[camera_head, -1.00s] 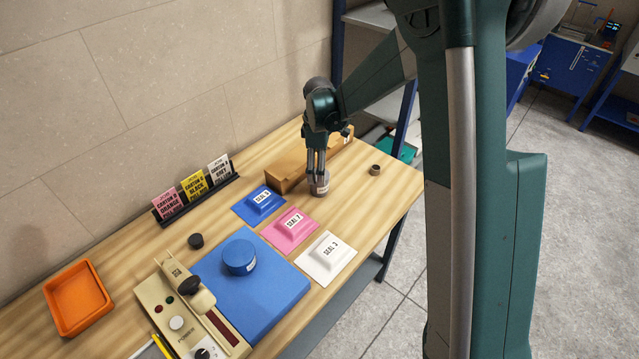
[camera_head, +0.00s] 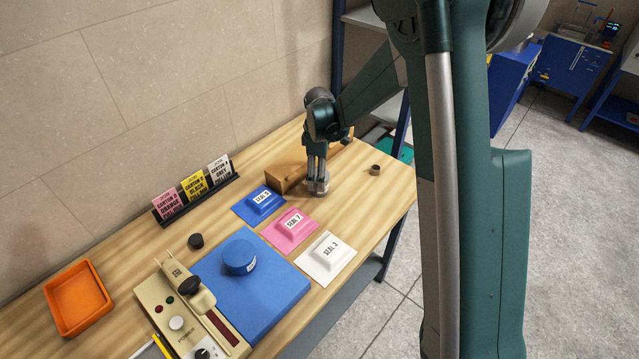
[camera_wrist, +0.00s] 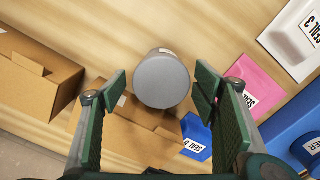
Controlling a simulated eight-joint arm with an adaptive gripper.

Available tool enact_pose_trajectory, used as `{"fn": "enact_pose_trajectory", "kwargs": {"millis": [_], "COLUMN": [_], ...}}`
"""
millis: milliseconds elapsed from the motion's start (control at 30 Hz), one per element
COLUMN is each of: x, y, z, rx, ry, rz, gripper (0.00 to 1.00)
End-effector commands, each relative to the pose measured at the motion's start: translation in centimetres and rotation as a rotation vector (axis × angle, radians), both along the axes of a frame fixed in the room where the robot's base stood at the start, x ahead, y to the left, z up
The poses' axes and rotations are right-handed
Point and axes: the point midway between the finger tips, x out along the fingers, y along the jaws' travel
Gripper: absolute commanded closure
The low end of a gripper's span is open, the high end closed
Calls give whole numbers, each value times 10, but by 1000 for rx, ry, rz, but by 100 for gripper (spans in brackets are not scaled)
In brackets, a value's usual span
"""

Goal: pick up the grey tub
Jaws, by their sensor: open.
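The grey tub (camera_wrist: 162,82) stands on the wooden table, a round grey lid showing from above in the wrist view. In the head view the tub (camera_head: 318,187) is partly hidden by my gripper (camera_head: 317,178). My gripper also shows in the wrist view (camera_wrist: 160,88), pointing down, with its jaws open. The tub lies between the two fingers, with a gap on each side, and neither finger visibly touches it.
A cardboard box (camera_head: 290,176) stands close behind the tub. Blue (camera_head: 262,201), pink (camera_head: 289,231) and white (camera_head: 326,257) seal pads lie in front of it. A blue tub (camera_head: 239,257) sits on a blue mat (camera_head: 270,297). A small dark ring (camera_head: 375,169) lies to the right.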

Motion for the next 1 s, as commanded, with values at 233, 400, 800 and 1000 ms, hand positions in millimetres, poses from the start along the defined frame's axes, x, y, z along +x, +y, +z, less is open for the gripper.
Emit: {"fn": "enact_pose_trajectory", "kwargs": {"millis": [233, 400, 800, 1000], "x": [-2, -2, -2, -2], "y": [-2, -2, -2, -2], "z": [-24, -40, -47, -47], "rx": [0, 0, 0, 0], "ry": [0, 0, 0, 0], "rz": [0, 0, 0, 0], "gripper": [40, 40, 40, 40]}}
